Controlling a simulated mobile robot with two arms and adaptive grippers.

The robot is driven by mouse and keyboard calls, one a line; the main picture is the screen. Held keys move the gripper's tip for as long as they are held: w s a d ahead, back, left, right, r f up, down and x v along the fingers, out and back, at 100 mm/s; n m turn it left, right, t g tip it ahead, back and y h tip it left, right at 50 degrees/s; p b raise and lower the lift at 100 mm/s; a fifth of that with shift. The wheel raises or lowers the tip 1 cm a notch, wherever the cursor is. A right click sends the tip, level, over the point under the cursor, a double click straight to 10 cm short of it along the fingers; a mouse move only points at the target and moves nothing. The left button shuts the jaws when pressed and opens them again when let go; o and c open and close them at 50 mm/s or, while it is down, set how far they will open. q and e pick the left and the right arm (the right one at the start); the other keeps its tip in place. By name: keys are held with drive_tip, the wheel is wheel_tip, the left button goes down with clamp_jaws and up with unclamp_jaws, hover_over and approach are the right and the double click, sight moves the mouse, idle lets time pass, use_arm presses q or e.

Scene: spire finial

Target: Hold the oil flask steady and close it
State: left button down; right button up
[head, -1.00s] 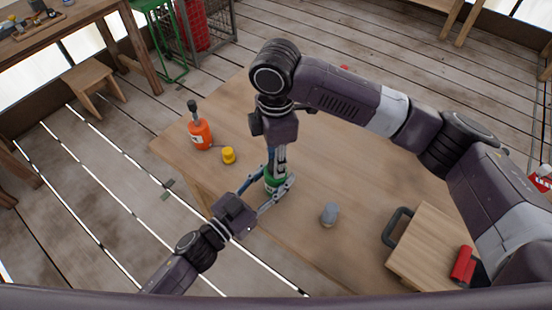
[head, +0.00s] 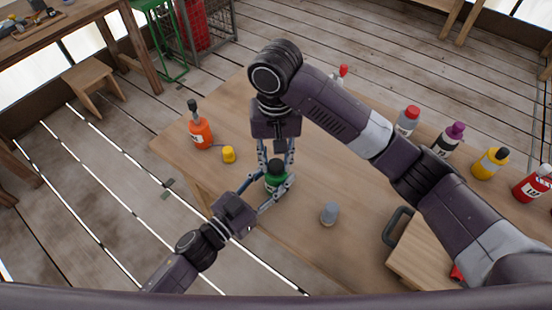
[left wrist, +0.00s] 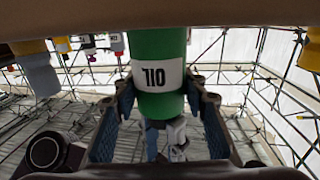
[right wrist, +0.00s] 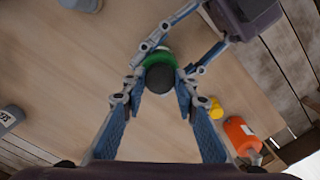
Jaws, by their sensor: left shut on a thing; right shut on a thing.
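The green oil flask (head: 276,184) stands upright on the table. Its label shows upside down in the left wrist view (left wrist: 158,60). A black cap (head: 275,166) is at its top; in the right wrist view the cap (right wrist: 160,77) sits centred over the green body. I cannot tell how tightly it is on. My left gripper (head: 276,195) is shut around the flask's body from the lower left. My right gripper (head: 277,163) points down from above, shut on the black cap, one finger on each side of it.
An orange bottle (head: 200,133) and a yellow cap (head: 228,155) stand left of the flask. A grey object (head: 329,213) stands to its right. Several bottles, one purple-capped (head: 448,139), line the far right edge.

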drive_tip(key=m, duration=0.6)
drive_tip(key=shift+w+m, duration=0.1)
drive_tip(key=shift+m, duration=0.2)
drive_tip(key=o, duration=0.7)
drive_tip(key=shift+o, duration=0.2)
drive_tip(key=shift+r, duration=2.25)
drive_tip(key=shift+c, duration=0.5)
